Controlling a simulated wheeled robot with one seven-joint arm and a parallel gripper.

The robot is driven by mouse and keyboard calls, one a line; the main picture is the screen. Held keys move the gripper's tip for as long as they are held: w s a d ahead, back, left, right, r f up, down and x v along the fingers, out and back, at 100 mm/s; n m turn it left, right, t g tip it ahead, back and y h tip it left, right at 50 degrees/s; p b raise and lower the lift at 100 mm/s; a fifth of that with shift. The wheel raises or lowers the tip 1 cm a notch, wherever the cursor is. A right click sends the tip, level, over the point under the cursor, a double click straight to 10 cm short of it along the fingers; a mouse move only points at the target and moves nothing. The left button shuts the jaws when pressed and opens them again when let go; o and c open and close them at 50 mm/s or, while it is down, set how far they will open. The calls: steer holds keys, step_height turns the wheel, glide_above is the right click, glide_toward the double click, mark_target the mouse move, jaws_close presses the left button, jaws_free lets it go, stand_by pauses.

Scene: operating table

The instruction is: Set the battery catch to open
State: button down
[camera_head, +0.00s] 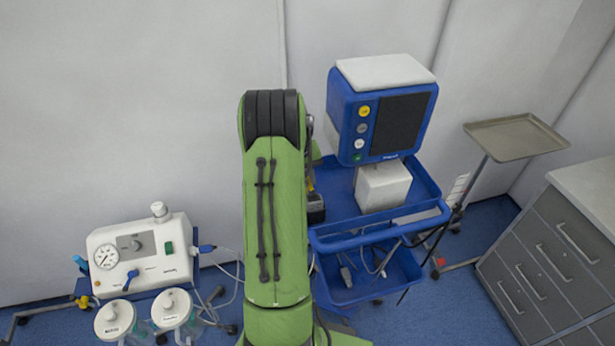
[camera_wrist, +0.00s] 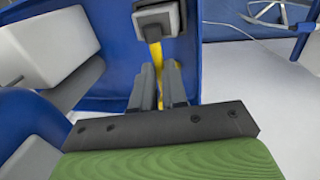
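The battery catch cannot be made out for certain in either view. In the wrist view, a dark grey block with a pale grey face (camera_wrist: 158,18) sits at the top centre, joined to a narrow yellow part (camera_wrist: 156,55). In the head view, a black and yellow device (camera_head: 315,207) stands on the blue cart, partly hidden by my green arm. My gripper (camera_wrist: 159,68) points at the yellow part, its two grey fingers on either side of it and slightly apart. Whether they touch it is unclear. My arm hides the gripper in the head view.
The blue cart (camera_head: 380,229) carries a blue monitor (camera_head: 345,120) with a white base close to the right of my arm. A white suction unit (camera_head: 150,262) with jars stands at left. A metal tray stand (camera_head: 515,138) and grey drawers (camera_head: 545,260) are at right.

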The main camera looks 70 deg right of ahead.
stand_by(0.3)
steer(key=n, duration=0.1)
steer(key=s+d+n, duration=0.1)
steer(key=n, duration=0.1)
steer(key=n+b, duration=0.1)
steer(key=shift+s+d+n+t+h, duration=0.2)
steer(key=shift+s+n+t+h, duration=0.1)
steer(key=shift+s+t+h, duration=0.1)
steer(key=c, duration=1.2)
jaws_free()
steer(key=shift+o, duration=0.2)
